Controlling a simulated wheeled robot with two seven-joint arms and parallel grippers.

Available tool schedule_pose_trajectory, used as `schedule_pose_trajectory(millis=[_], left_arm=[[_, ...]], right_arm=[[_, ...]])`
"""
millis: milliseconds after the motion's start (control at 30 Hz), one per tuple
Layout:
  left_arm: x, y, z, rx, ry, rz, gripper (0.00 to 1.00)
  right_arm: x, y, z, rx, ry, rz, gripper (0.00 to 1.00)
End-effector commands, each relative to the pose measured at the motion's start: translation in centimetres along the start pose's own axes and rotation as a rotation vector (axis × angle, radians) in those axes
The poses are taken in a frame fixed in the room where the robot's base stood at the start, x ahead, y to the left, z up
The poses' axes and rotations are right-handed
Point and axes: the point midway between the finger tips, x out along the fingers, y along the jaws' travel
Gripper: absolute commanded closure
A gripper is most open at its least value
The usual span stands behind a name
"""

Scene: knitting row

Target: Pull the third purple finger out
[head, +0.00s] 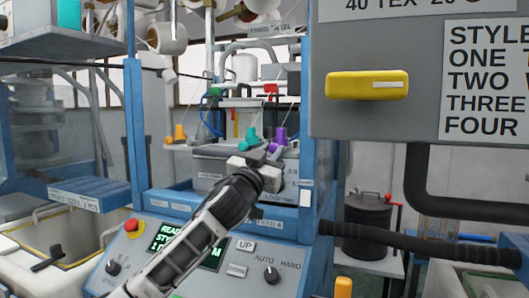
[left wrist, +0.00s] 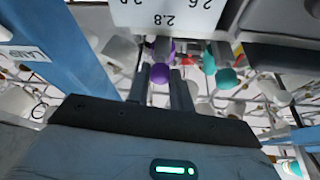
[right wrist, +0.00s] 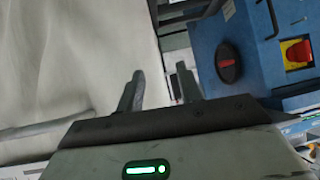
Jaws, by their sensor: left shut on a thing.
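Purple fingers (head: 280,135) and teal fingers (head: 251,134) stick up in a row on the blue knitting machine in the head view. My left gripper (head: 270,158) reaches up to the purple ones and partly covers them. In the left wrist view, my left gripper (left wrist: 159,88) is shut on a purple finger (left wrist: 160,73), its round end between the two fingertips. Another purple one shows partly behind it, and teal fingers (left wrist: 225,76) are to the right. I cannot tell which in the row is held. My right gripper (right wrist: 162,90) is open and empty.
A grey box with a yellow handle (head: 367,85) hangs at the upper right. The control panel with a green-lettered display (head: 170,240) lies below my left arm. Pale cloth (right wrist: 70,60) and a blue box with a red switch (right wrist: 228,65) are near my right gripper.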

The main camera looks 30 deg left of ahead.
Motion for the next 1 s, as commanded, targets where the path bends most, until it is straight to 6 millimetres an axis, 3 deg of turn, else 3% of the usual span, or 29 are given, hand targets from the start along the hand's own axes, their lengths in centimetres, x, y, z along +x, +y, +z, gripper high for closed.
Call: schedule_pose_trajectory(millis=[33, 100, 500, 767, 1000], left_arm=[[-0.1, 0.1, 0.1, 0.001, -0.001, 0.003, 0.72], [-0.1, 0.1, 0.1, 0.001, 0.0, 0.003, 0.56], [-1.0, 0.0, 0.2, 0.001, 0.0, 0.001, 0.56], [-6.4, 0.1, 0.5, 0.002, -0.001, 0.003, 0.56], [-12.1, 0.1, 0.5, 0.001, -0.002, 0.004, 0.56]], right_arm=[[0.0, 0.0, 0.1, 0.0, -0.001, 0.0, 0.64], [0.0, 0.0, 0.1, 0.0, -0.002, 0.0, 0.64], [0.1, 0.0, 0.9, 0.002, -0.012, -0.002, 0.64], [0.8, -0.1, 2.1, 0.017, -0.008, -0.011, 0.64], [1.2, -0.3, 1.6, 0.039, 0.029, -0.022, 0.64]])
